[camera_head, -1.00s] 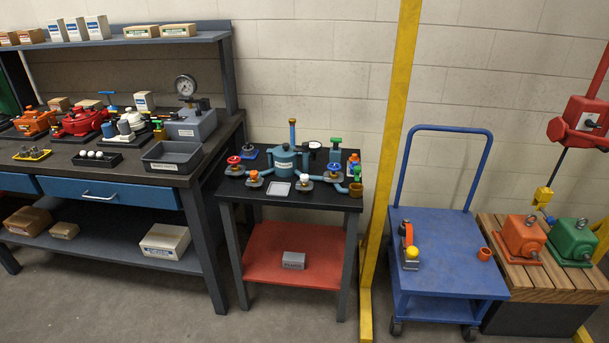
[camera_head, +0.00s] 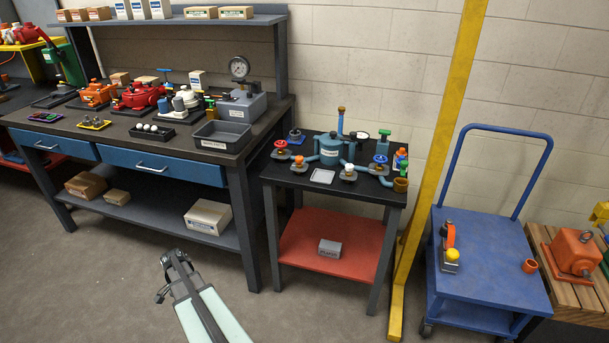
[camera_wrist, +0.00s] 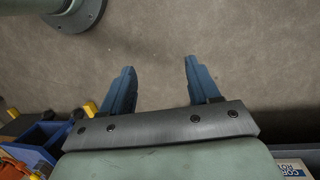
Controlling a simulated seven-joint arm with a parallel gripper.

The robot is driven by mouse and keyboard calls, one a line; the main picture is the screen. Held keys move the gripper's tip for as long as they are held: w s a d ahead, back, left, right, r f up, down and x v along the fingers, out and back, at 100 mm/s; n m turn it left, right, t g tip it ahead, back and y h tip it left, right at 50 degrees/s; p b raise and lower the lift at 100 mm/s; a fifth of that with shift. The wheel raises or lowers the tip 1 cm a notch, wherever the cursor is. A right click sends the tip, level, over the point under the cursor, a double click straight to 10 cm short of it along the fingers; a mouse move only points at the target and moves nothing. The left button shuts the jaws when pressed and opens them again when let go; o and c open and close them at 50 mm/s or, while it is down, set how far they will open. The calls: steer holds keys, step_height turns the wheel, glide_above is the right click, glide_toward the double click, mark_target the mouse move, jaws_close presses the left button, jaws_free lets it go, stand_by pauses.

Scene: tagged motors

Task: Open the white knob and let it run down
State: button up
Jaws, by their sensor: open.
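My arm shows low in the head view, in front of the workbench and well away from the knob.
Red (camera_head: 281,144), orange (camera_head: 299,160) and blue (camera_head: 380,158) knobs stand near the white one. A copper-coloured cup (camera_head: 401,185) is at the stand's right corner. A yellow post (camera_head: 437,160) rises just right of the stand; the workbench (camera_head: 260,135) is left. Floor in front is clear.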

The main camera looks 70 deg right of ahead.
steer(key=s+d+r+m+t, duration=0.1)
steer(key=d+r+m, duration=0.4)
steer(key=d, duration=0.6)
steer(key=d+r+m+t, duration=0.1)
steer(key=d+r+m, duration=0.2)
steer(key=d+r, duration=0.6)
steer(key=s+d+r+m+h, duration=0.1)
steer(key=s+d+r+m, duration=0.15)
steer(key=d+r, duration=0.35)
steer(key=s+d+r+m+t, duration=0.1)
steer(key=s+d+r+m, duration=0.2)
steer(key=d, duration=0.4)
steer(key=s+d+r+m+h, duration=0.1)
steer(key=s+d+r, duration=0.4)
steer(key=d, duration=0.2)
step_height(320, 180, up, 19)
steer(key=m+g, duration=0.1)
steer(key=m, duration=1.1)
glide_above(350, 165)
step_height(350, 165, down, 13)
steer(key=shift+f, duration=0.2)
steer(key=c, duration=1)
